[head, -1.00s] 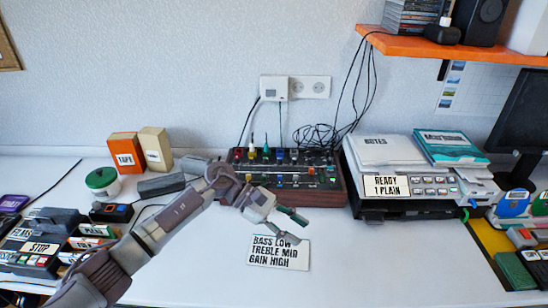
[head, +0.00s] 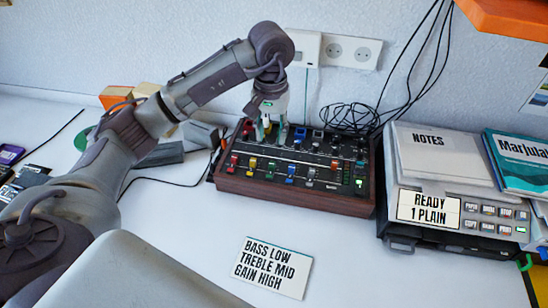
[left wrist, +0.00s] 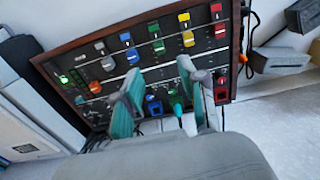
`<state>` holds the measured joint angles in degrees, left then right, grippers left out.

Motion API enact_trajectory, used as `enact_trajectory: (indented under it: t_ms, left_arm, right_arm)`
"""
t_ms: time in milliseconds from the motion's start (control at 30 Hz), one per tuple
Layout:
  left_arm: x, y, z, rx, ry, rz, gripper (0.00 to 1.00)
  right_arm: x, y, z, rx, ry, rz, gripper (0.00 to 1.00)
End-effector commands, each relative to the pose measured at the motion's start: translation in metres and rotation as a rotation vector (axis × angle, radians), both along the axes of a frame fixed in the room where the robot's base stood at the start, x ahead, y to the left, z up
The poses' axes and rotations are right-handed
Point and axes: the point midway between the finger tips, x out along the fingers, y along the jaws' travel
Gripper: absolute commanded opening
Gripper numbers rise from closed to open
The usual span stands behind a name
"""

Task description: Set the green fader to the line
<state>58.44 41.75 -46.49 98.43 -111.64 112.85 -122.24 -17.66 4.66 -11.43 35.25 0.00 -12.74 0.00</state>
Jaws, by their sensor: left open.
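The mixer (head: 300,197), a dark panel with a wooden frame, stands on the desk. Its green fader (head: 271,166) is in a row between yellow and blue ones. It also shows in the left wrist view (left wrist: 158,47), on the front side of a pale line (left wrist: 178,64) across the panel. Another green piece sits in front of it in the same column. My left gripper (head: 272,132) points down over the back part of the mixer, behind the green fader. Its fingers are apart with nothing between them (left wrist: 160,70). My right gripper is not in view.
Several coloured knobs (left wrist: 153,107) stand along the panel's back. A card reading BASS LOW, TREBLE MID, GAIN HIGH (head: 272,268) lies in front. The READY 1 PLAIN machine (head: 465,210) is to the right, with cables (head: 350,117) behind.

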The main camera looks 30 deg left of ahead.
Motion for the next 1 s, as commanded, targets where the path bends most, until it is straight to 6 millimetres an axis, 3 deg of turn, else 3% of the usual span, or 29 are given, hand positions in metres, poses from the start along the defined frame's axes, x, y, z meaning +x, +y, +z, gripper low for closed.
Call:
enact_trajectory:
  t_ms: [300,500,933,1000]
  left_arm:
    - [-0.001,-0.001,-0.069,-0.003,0.007,0.001,0.42]
    - [0.0,-0.001,-0.096,-0.003,0.003,0.002,0.42]
    - [0.0,-0.001,-0.106,-0.002,0.0,0.001,0.42]
    - [0.0,-0.001,-0.106,-0.002,0.0,0.001,0.3]
  right_arm:
    - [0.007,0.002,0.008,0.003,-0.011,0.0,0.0]
    - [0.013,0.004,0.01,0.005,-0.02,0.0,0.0]
    - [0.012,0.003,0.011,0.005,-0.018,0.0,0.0]
    - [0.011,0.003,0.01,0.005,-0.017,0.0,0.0]
